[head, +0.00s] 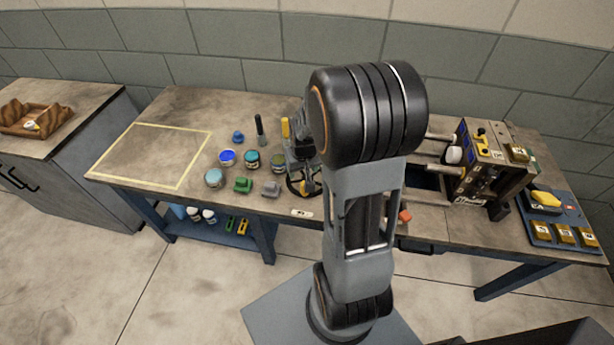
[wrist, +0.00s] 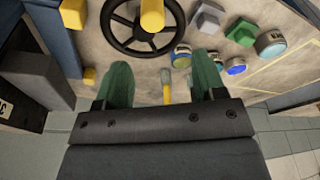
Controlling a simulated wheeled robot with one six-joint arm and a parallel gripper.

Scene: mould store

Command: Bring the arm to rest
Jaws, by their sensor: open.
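My arm stands upright in the middle of the head view, its large black joint (head: 368,112) high over the workbench (head: 330,208). My gripper (wrist: 160,75) shows in the wrist view with its two green fingers spread apart. Nothing is clamped between them. A yellow-handled tool (wrist: 167,92) shows in the gap, beyond the fingers; its distance from them is hard to judge. A black handwheel (wrist: 118,30) with a yellow knob lies past the fingertips. In the head view my arm hides part of the bench, and the gripper cannot be made out clearly.
Several paint pots, such as a blue one (head: 227,157), and a green block (head: 243,185) stand left of my arm. A yellow-outlined area (head: 150,155) is empty. A boxy machine with rods (head: 490,165) and a blue tray (head: 572,232) stand right. A wooden tray (head: 35,115) sits far left.

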